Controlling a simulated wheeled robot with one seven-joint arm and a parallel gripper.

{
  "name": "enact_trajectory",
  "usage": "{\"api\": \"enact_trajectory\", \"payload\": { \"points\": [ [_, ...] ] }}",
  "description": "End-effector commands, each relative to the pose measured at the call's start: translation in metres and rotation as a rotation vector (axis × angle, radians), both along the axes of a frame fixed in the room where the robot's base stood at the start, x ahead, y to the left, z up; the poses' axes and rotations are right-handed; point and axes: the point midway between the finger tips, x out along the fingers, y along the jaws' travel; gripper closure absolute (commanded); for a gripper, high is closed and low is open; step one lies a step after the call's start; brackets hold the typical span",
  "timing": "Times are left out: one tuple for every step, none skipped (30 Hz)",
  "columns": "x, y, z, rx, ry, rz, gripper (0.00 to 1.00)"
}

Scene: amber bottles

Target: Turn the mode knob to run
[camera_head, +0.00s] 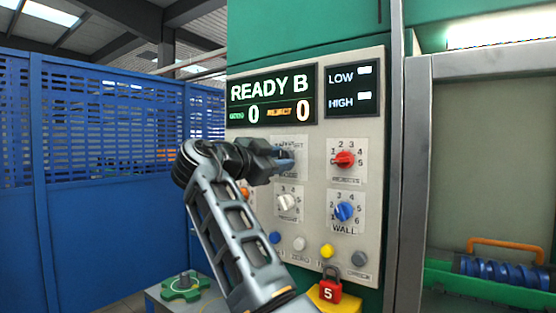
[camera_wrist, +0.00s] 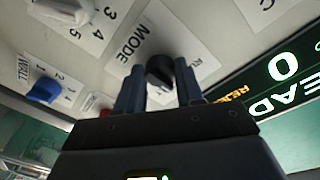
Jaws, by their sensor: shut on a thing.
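The mode knob (camera_wrist: 160,70) is black and sits on a white plate marked MODE (camera_wrist: 126,42) in the wrist view. My gripper (camera_wrist: 159,82) has one finger on each side of the knob and is shut on it. In the head view my gripper (camera_head: 286,160) reaches the panel from the left and covers the knob. The lettering around the knob is mostly hidden, so I cannot tell which mark it points to.
A red knob (camera_head: 344,159) is to the right, a blue WALL knob (camera_head: 344,211) below it and a white knob (camera_head: 287,202) beneath my gripper. Several buttons and a red padlock (camera_head: 330,287) are lower. The display (camera_head: 271,97) above reads READY B.

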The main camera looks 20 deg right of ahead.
Motion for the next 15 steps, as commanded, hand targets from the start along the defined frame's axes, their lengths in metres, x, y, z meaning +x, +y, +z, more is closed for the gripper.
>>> {"api": "enact_trajectory", "payload": {
  "points": [
    [-0.0002,-0.0001,-0.0003,0.001,0.000,-0.001,0.94],
    [-0.0003,-0.0002,-0.0004,0.000,0.001,-0.001,0.94],
    [-0.0002,-0.0001,-0.0005,0.000,0.002,-0.001,0.94],
    [-0.0002,-0.0001,-0.0006,-0.002,0.003,-0.001,0.94],
    [-0.0003,-0.0002,-0.0007,-0.004,0.006,-0.001,0.94],
    [-0.0003,-0.0002,-0.0009,-0.007,0.011,-0.001,0.94],
    [-0.0004,-0.0002,-0.0011,-0.011,0.017,-0.002,0.94],
    [-0.0003,-0.0002,-0.0013,-0.016,0.023,-0.001,0.94],
    [-0.0004,-0.0002,-0.0015,-0.024,0.034,-0.001,0.94],
    [-0.0005,-0.0003,-0.0017,-0.030,0.043,-0.002,0.94],
    [-0.0004,-0.0004,-0.0020,-0.039,0.055,-0.002,0.94],
    [-0.0005,-0.0004,-0.0023,-0.051,0.071,-0.001,0.94],
    [-0.0006,-0.0005,-0.0025,-0.062,0.085,-0.002,0.94],
    [-0.0006,-0.0006,-0.0028,-0.073,0.101,-0.002,0.94],
    [-0.0007,-0.0006,-0.0030,-0.089,0.123,-0.002,0.94]
  ]
}}
